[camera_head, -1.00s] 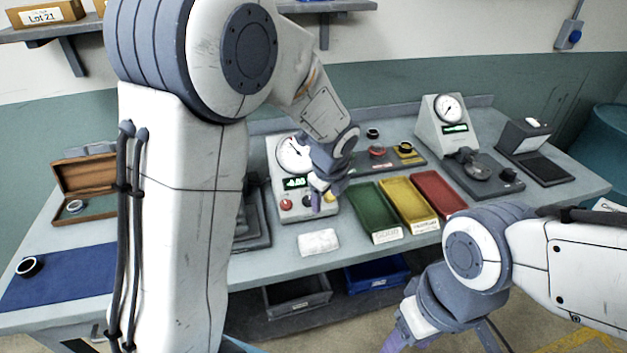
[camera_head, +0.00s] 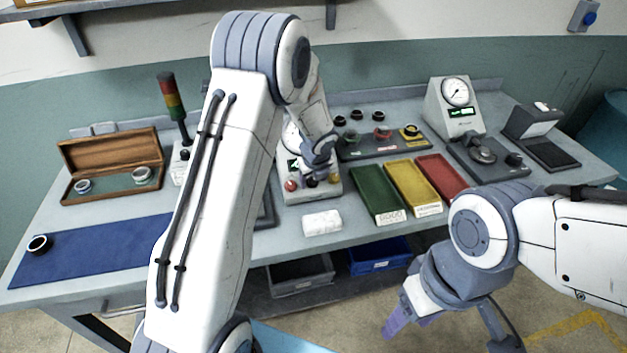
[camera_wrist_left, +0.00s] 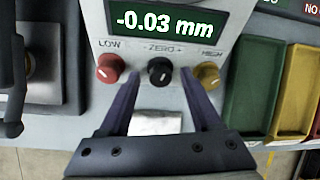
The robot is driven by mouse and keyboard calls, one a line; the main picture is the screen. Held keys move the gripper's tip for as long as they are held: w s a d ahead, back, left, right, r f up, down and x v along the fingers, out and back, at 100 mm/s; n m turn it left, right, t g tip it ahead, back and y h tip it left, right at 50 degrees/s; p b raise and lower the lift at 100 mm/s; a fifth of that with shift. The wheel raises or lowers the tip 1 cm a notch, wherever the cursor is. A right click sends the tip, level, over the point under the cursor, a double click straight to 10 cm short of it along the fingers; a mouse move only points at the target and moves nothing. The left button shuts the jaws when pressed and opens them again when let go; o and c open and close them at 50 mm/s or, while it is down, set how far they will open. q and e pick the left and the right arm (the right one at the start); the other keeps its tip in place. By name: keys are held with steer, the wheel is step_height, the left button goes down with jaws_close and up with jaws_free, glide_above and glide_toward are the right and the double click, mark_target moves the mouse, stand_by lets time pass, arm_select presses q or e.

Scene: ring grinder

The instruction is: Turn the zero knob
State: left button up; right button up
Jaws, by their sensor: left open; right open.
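The zero knob (camera_wrist_left: 159,71) is black and sits in the middle of the gauge panel (camera_wrist_left: 200,48), between a red LOW knob (camera_wrist_left: 110,68) and a yellow HIGH knob (camera_wrist_left: 207,75). The display (camera_wrist_left: 165,22) above reads -0.03 mm. My left gripper (camera_wrist_left: 159,76) is open, with its two purple fingers on either side of the zero knob; I cannot tell whether they touch it. In the head view my left gripper (camera_head: 318,172) is over the front of the gauge unit and partly hides its face. My right gripper (camera_head: 396,322) is open and low, in front of the table.
A white block (camera_head: 321,222) lies in front of the gauge unit. Green (camera_head: 376,194), yellow (camera_head: 411,186) and red (camera_head: 442,176) trays stand to its right. A wooden box (camera_head: 110,150) and a blue mat (camera_head: 95,250) are at the left. A second dial gauge (camera_head: 454,105) stands behind right.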

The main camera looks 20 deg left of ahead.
arm_select(q)
steer(key=shift+f, duration=0.2)
steer(key=shift+c, duration=0.2)
jaws_close()
steer(key=shift+a+n, duration=0.1)
steer(key=shift+n, duration=0.2)
steer(key=n+b, duration=0.2)
steer(key=n, duration=0.1)
steer(key=shift+f+t+h+b, duration=0.2)
steer(key=shift+t+h+b, duration=0.2)
steer(key=n+b, duration=0.2)
steer(key=n, duration=0.1)
steer(key=shift+t+b, duration=0.3)
steer(key=shift+b, duration=0.05)
steer(key=shift+s+r+n+t+b, duration=0.1)
steer(key=shift+n+t+b, duration=0.2)
steer(key=shift+n+b, duration=0.5)
